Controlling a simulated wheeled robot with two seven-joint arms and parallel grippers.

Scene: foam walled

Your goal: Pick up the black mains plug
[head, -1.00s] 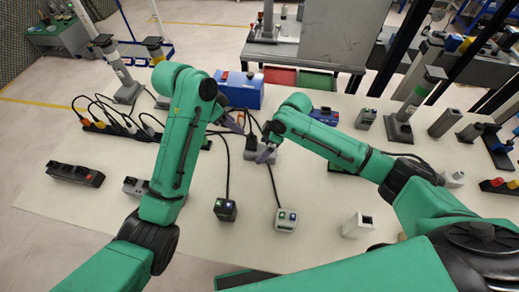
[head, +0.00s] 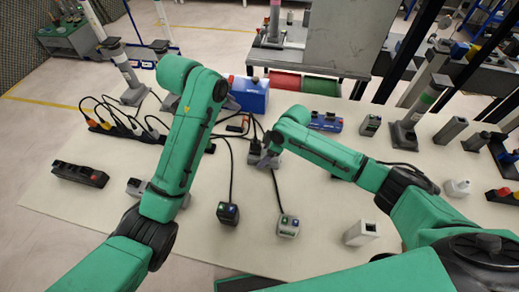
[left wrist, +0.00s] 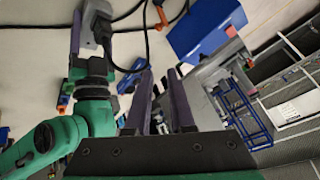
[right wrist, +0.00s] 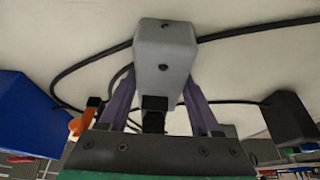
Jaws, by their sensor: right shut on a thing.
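My right gripper (head: 266,160) is low over the middle of the table at a small grey block. In the right wrist view the grey block (right wrist: 165,55) lies just beyond the purple fingers, and the black mains plug (right wrist: 153,115) sits between them, against the block's near end. The gripper is shut on the plug, partly hidden by the fingers. The left wrist view also shows the grey block (left wrist: 98,10) and the black plug (left wrist: 102,32). My left gripper (left wrist: 161,85) is open and empty in its wrist view; in the head view its fingers are mostly hidden by my arm.
A blue box (head: 249,95) stands behind the grippers. Black cables run to a black box (head: 228,212) and a grey box (head: 287,225) in front. A power strip (head: 120,130) with several plugs lies left, a black strip (head: 80,175) nearer. Posts stand at right.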

